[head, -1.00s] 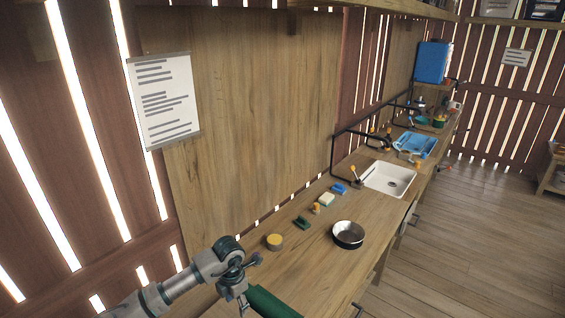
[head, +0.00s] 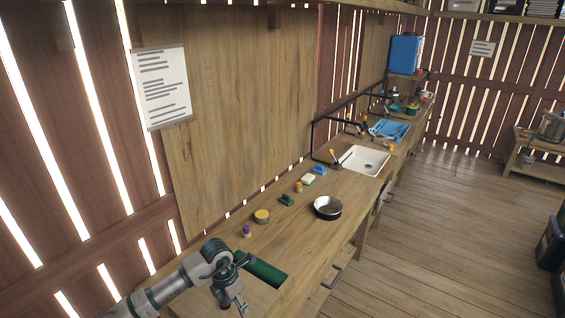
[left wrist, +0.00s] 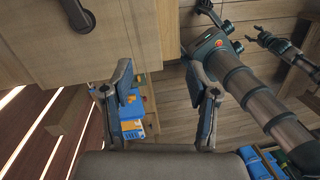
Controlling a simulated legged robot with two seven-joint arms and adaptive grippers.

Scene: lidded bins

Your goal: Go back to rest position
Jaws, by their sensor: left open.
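Another arm of mine (left wrist: 250,92) shows at the right of the left wrist view. Dark jointed parts (left wrist: 270,40) near it may be my right gripper, but their state is unclear. The right gripper does not show in the head view.
Open floor (head: 440,230) lies to the right.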

